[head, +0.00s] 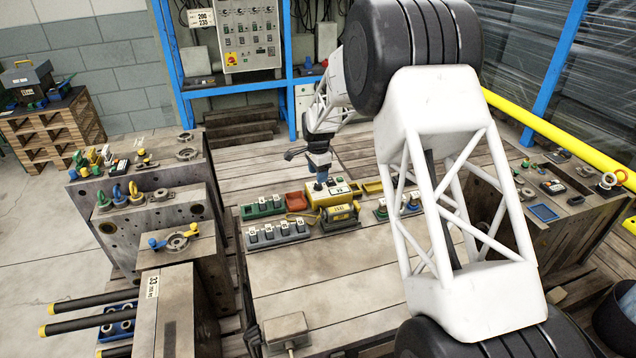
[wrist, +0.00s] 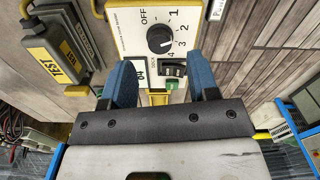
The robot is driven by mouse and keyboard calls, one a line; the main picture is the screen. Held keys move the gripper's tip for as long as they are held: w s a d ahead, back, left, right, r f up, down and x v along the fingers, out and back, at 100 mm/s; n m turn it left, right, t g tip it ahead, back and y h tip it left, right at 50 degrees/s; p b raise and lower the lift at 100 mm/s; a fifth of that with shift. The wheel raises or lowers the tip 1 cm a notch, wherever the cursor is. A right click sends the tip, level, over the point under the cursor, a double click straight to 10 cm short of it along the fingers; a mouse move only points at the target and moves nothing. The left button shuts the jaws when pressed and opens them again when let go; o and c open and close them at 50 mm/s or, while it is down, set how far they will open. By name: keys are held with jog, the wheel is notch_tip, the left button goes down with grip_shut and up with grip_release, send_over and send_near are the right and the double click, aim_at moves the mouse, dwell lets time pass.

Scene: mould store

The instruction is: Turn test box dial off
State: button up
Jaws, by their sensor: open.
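The test box (head: 322,197) is yellow with a white panel and stands on the plank table in the head view. In the wrist view, its white panel (wrist: 190,18) shows the marks OFF, 1, 2, 3 and 4 around a black round dial (wrist: 160,40). A small white mark shows on the dial's lower right, on the side of 3 and 4; its exact setting is hard to read. My gripper (wrist: 163,78) is open and empty, its blue fingers apart over the lower panel, short of the dial in the picture. In the head view my gripper (head: 320,172) is just above the box.
Bare planks (head: 325,275) lie in front. Metal mould blocks stand on both sides.

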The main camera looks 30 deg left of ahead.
aim_at(318, 186)
jog(key=shift+f, duration=2.15)
jog(key=c, duration=0.9)
